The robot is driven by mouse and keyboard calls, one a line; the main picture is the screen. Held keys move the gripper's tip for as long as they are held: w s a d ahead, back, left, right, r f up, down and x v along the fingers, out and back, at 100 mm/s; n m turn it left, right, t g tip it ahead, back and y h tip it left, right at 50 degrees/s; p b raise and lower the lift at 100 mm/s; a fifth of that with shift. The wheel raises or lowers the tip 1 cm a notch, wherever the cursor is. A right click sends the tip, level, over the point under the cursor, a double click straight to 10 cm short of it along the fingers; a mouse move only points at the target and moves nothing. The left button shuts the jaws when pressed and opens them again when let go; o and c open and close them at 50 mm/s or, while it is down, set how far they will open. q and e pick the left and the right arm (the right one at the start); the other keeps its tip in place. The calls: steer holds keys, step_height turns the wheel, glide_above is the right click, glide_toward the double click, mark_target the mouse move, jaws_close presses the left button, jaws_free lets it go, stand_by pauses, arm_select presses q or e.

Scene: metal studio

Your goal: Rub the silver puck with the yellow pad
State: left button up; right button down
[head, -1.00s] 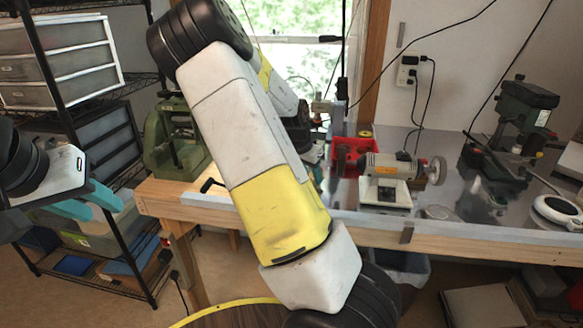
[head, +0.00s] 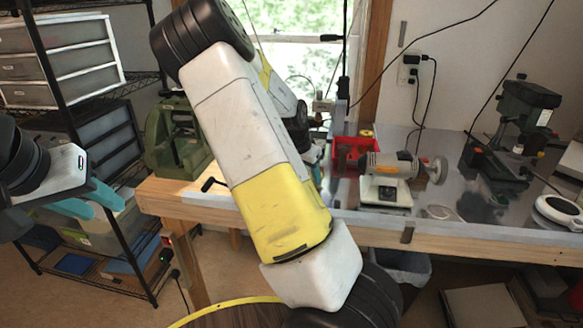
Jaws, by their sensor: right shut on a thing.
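My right arm crosses the middle of the head view and its forearm runs down behind the yellow and white upper link. Only a sliver of my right gripper (head: 315,153) shows past that link, over the bench. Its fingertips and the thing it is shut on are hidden. The silver puck and the yellow pad cannot be made out; my arm covers part of the bench. My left gripper (head: 88,208) is at the left edge, its teal fingers apart and empty, in front of the shelf and well away from the bench.
A wooden bench with a metal top (head: 450,205) spans the middle and right. It carries a green machine (head: 175,145), a red bin (head: 350,155), a small grinder (head: 392,172) and a drill press (head: 515,130). A black wire shelf (head: 70,105) stands left. A yellow-rimmed round table (head: 225,312) is at the bottom.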

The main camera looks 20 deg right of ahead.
steer(key=shift+s+d, duration=0.4)
steer(key=shift+s, duration=0.35)
steer(key=shift+w+a, duration=0.45)
steer(key=shift+w, duration=0.35)
steer(key=shift+s+d, duration=0.45)
steer(key=shift+s, duration=0.35)
steer(key=shift+w, duration=0.1)
stand_by(5.7)
